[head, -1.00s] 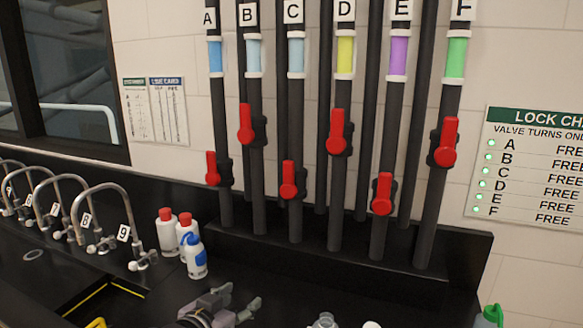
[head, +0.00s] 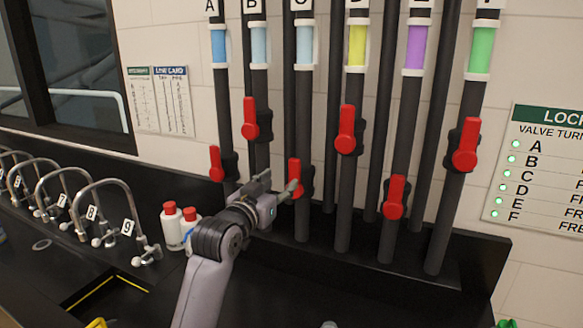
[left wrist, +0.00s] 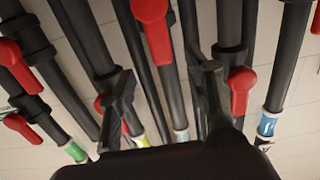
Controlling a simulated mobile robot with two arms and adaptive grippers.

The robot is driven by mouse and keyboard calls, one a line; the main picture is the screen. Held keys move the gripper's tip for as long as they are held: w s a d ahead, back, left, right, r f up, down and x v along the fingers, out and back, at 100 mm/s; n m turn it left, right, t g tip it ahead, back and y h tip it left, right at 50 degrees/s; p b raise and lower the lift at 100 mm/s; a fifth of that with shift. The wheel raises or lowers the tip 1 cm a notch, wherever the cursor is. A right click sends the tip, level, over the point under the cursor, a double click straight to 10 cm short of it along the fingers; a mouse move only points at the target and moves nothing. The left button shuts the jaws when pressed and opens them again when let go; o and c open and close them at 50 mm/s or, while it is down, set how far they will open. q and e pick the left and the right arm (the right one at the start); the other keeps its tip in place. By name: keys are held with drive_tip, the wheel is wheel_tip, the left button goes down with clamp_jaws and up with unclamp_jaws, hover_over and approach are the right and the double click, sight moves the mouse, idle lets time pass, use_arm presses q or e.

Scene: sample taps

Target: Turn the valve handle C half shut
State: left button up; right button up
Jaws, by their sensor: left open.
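The valve handle C (head: 294,167) is a red lever on the black pipe under label C in the head view. It stands upright along the pipe, and its lower part is partly covered by a fingertip. My left gripper (head: 281,183) is open just in front and to the left of it. Whether a finger touches the lever cannot be told. In the left wrist view the open fingers of the left gripper (left wrist: 162,80) spread in front of the pipes, with several red handles around them; which is C is unclear there. My right gripper is out of view.
Neighbouring red handles B (head: 250,120), A (head: 216,163) and D (head: 346,130) are close by. Red-capped bottles (head: 172,227) stand left of my arm, near curved taps (head: 105,205). A lock chart (head: 545,170) on the right wall has green lights.

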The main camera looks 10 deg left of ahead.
sight(293, 170)
use_arm(q)
drive_tip(key=w, duration=0.3)
drive_tip(key=w+d+p, duration=0.1)
drive_tip(key=w, duration=0.2)
drive_tip(key=shift+w+d+p, duration=0.15)
drive_tip(key=shift+p, duration=0.15)
drive_tip(key=shift+w+d, duration=0.1)
drive_tip(key=shift+w, duration=0.5)
drive_tip(key=shift+c, duration=0.6)
drive_tip(key=c, duration=0.9)
clamp_jaws()
